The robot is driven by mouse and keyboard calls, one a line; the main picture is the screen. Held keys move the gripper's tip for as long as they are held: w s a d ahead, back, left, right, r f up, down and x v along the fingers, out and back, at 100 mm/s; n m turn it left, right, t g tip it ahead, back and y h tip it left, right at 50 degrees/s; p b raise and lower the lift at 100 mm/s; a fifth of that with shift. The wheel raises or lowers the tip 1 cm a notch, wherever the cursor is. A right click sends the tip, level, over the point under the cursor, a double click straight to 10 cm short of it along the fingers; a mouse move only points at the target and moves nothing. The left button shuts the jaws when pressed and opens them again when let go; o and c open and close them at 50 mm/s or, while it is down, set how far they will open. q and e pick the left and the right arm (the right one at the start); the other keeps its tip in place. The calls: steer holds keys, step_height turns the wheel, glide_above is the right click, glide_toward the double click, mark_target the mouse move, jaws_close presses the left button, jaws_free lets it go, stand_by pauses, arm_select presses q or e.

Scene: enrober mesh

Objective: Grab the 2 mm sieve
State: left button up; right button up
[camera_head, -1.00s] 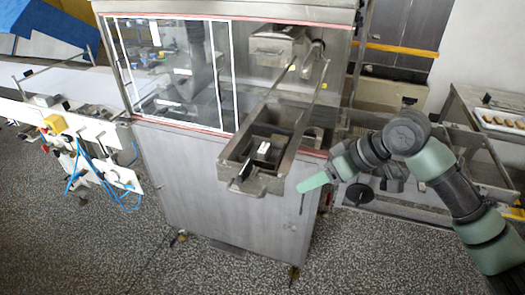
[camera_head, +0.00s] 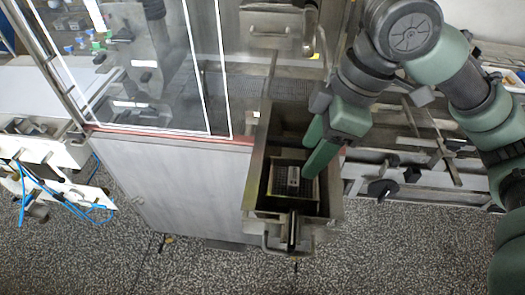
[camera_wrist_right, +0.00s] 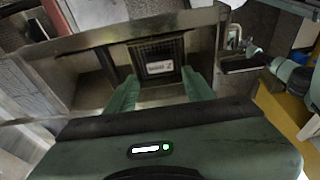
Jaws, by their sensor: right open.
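The 2 mm sieve (camera_head: 283,190) is a small dark square mesh with a pale label, lying inside the metal trough (camera_head: 251,183) at the front of the machine. In the right wrist view the sieve (camera_wrist_right: 142,54) shows beyond my fingertips, and its label reads 2 mm upside down. My right gripper (camera_head: 314,150) is open and empty, with its green fingers over the trough and close to the sieve's far side. In the right wrist view its fingers (camera_wrist_right: 160,92) stand apart, below the sieve in the picture. My left gripper is not in view.
The trough's metal walls surround the sieve. A dark upright bar (camera_head: 292,231) stands at the trough's near end. The glazed steel cabinet (camera_head: 170,185) is to the left, and a metal frame with a black knob (camera_head: 382,189) is to the right. Speckled floor is clear in front.

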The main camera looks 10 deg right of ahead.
mark_target(295, 175)
steer(key=shift+w+a+f, duration=0.4)
steer(key=shift+w+f, duration=0.1)
steer(key=shift+s+d+f+p, duration=0.1)
steer(key=shift+s+f+p, duration=0.25)
steer(key=shift+s+f, duration=0.65)
steer(key=shift+w+a+f, duration=0.15)
steer(key=shift+w+f, duration=0.05)
steer(key=shift+f, duration=0.2)
steer(key=shift+w+a+f, duration=0.1)
steer(key=shift+w+f, duration=0.05)
steer(key=shift+f, duration=0.25)
steer(key=shift+w+a+f+p, duration=0.15)
steer(key=shift+w+a+f, duration=0.1)
steer(key=shift+f, duration=0.3)
steer(key=shift+w+a+f+p, duration=0.15)
steer(key=shift+w+a+f, duration=0.1)
steer(key=shift+f, duration=0.55)
steer(key=shift+s, duration=0.1)
jaws_close()
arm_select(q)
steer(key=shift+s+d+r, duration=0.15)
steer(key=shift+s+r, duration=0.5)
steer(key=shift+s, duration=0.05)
arm_select(e)
steer(key=shift+r, duration=0.1)
